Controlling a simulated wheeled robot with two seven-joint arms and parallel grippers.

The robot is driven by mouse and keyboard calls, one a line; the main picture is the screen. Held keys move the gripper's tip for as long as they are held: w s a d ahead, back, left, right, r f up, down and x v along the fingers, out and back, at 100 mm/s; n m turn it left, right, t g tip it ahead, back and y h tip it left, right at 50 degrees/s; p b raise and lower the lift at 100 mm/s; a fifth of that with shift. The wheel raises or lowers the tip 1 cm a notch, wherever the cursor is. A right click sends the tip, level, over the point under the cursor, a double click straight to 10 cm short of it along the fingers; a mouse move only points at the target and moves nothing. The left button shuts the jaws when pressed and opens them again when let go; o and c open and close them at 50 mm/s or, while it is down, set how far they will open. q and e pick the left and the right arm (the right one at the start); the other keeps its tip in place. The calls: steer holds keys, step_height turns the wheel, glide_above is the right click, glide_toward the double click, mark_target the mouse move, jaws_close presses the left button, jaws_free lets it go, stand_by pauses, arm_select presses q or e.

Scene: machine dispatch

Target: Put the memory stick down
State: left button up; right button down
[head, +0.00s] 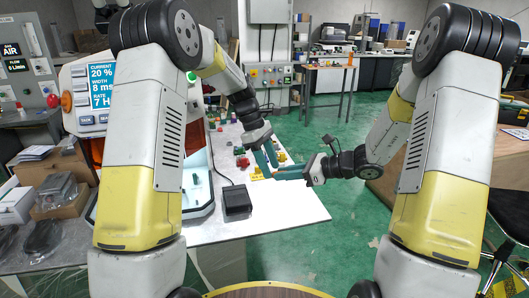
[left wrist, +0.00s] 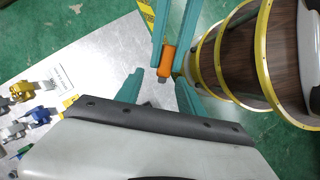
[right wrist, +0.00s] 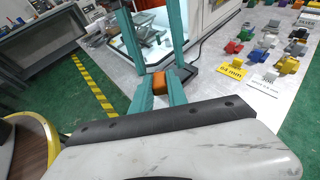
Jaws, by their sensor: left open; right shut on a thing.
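The memory stick shows in the left wrist view as a small orange body (left wrist: 168,57) with a grey end. It also shows as an orange block in the right wrist view (right wrist: 159,83). My right gripper (head: 277,173) is shut on it and holds it above the white table (head: 285,215). My left gripper (head: 267,160) is open, with its fingers close around the stick's grey end; I cannot tell if they touch it. In the head view the fingers of both grippers meet and mostly hide the stick.
A black box (head: 236,201) with a cable lies on the table, beside the machine with a blue screen (head: 101,86). Several coloured small parts (right wrist: 264,42) and label cards (right wrist: 230,72) occupy the table's far part. The table's front right is clear.

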arm_select(q)
steer(key=shift+s+d+f, duration=0.1)
steer(key=shift+d+f, duration=0.15)
steer(key=shift+f, duration=0.35)
jaws_close()
arm_select(e)
steer(key=c, duration=1.2)
jaws_free()
steer(key=shift+c, duration=0.2)
steer(key=shift+d, duration=0.1)
